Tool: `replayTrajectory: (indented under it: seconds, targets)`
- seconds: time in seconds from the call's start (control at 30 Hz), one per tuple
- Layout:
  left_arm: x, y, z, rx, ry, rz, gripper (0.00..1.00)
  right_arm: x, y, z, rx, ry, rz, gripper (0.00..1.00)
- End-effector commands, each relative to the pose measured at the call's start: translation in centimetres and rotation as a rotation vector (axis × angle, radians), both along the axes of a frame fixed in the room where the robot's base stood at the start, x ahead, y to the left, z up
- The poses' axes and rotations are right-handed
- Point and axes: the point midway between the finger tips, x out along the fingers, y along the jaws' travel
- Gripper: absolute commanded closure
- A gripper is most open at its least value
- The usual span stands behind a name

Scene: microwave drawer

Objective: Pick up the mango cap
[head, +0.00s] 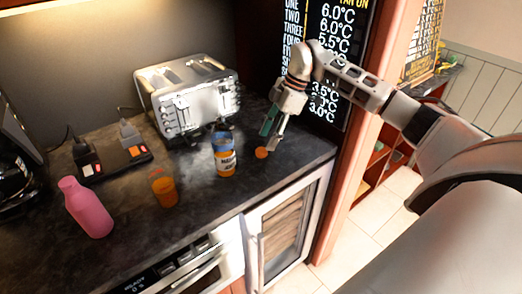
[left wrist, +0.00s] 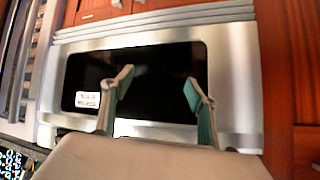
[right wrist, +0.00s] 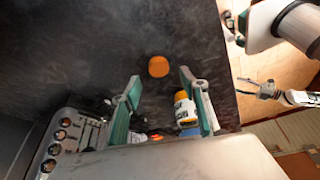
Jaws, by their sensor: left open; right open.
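The mango cap is probably the small orange disc (head: 261,152) lying flat on the dark counter near its right end. It also shows in the right wrist view (right wrist: 158,66), ahead of the fingertips and between their lines. My right gripper (head: 272,137) is open and empty, pointing down close to the disc; I see no contact. Its two green-padded fingers stand apart in the right wrist view (right wrist: 160,80). My left gripper (left wrist: 158,84) is open and empty, facing a microwave front (left wrist: 140,75). It is not in the head view.
A bottle (head: 225,155) with orange contents stands left of the disc. An orange cup (head: 163,188), a pink bottle (head: 87,207), a toaster (head: 187,98) and a black device (head: 112,160) stand farther left. The counter ends just right of the disc.

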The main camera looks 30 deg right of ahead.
Motion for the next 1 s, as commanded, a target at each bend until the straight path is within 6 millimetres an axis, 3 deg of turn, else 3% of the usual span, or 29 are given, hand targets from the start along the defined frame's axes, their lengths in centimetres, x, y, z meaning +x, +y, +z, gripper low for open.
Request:
replayTrajectory:
  seconds: [0.3, 0.57, 0.73, 1.0]
  targets:
    - [0.3, 0.7, 0.6, 0.006, 0.003, 0.019, 0.42, 0.4, 1.3, -3.8, 0.001, 0.0, 0.001, 0.56]
    - [0.9, 0.7, 0.8, 0.002, -0.004, 0.026, 0.42, 0.5, 1.4, -4.1, 0.001, -0.002, 0.001, 0.56]
    - [0.8, 0.8, 0.7, 0.003, -0.002, 0.026, 0.42, 0.5, 1.4, -4.1, 0.001, -0.001, 0.001, 0.83]
    - [0.4, 1.1, 0.4, 0.011, 0.005, 0.021, 0.42, 0.5, 1.4, -4.1, 0.001, -0.001, 0.001, 0.83]
